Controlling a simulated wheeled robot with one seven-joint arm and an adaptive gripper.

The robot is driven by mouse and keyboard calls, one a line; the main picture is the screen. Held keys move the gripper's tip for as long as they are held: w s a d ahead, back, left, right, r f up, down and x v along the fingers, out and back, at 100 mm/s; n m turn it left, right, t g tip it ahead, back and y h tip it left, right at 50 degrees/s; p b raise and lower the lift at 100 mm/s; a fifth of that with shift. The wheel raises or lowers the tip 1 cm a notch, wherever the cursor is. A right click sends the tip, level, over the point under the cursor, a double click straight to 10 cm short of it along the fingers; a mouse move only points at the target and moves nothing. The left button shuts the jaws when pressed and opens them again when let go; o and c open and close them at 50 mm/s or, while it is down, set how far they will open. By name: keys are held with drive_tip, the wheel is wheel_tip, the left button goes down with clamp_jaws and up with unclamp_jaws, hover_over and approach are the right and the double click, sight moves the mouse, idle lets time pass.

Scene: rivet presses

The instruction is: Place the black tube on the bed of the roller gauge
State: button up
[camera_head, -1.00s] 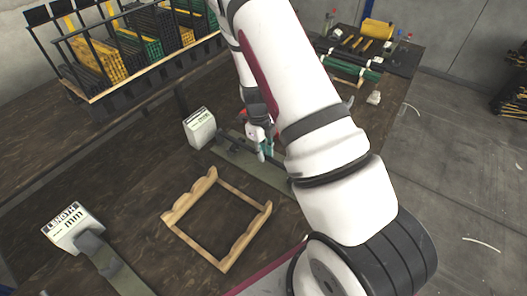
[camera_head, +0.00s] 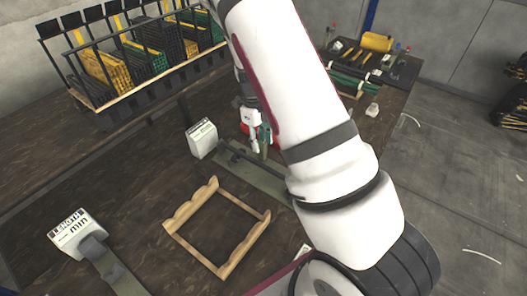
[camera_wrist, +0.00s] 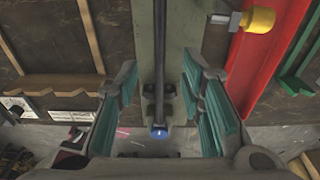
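The roller gauge, a grey-green strip bed (camera_head: 262,180) with a white box (camera_head: 202,139) at its left end, is on the table in the head view. Its bed (camera_wrist: 146,40) runs up the middle of the wrist view. The black tube (camera_wrist: 160,60) appears to lie lengthwise along the bed, between small supports, with a blue tip at its near end. Part of it shows in the head view (camera_head: 238,154), the rest behind my arm. My gripper (camera_wrist: 166,105) is open, its teal-padded fingers apart on either side of the tube, touching nothing visible.
A wooden cradle frame (camera_head: 178,222) stands in front of the gauge. A second gauge marked LENGTH mm (camera_head: 76,233) is at lower left. A rack of coloured bins (camera_head: 140,55) stands at the back. The wrist view shows a red strip (camera_wrist: 268,65) and a yellow knob (camera_wrist: 258,19).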

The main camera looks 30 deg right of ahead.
drive_tip(key=s+a+r+n+t+y, duration=0.1)
drive_tip(key=s+a+r+n, duration=0.2)
drive_tip(key=r+n, duration=0.35)
drive_tip(key=s+a+r+n+t, duration=0.1)
drive_tip(key=s+a+r+n, duration=0.2)
drive_tip(key=r, duration=0.6)
drive_tip(key=s+a+r+n+t+y, duration=0.1)
drive_tip(key=s+a+r+n, duration=0.15)
drive_tip(key=r+n, duration=0.45)
drive_tip(key=s+a+r+n+t, duration=0.2)
drive_tip(key=s+r+n, duration=0.3)
drive_tip(key=s+n, duration=0.2)
drive_tip(key=s+a+r+n+t+h, duration=0.1)
drive_tip(key=s+r+n, duration=0.3)
drive_tip(key=s+n, duration=0.4)
drive_tip(key=shift+s+a+r+t, duration=0.35)
drive_tip(key=shift+a+r+t, duration=0.05)
drive_tip(key=shift+a, duration=0.3)
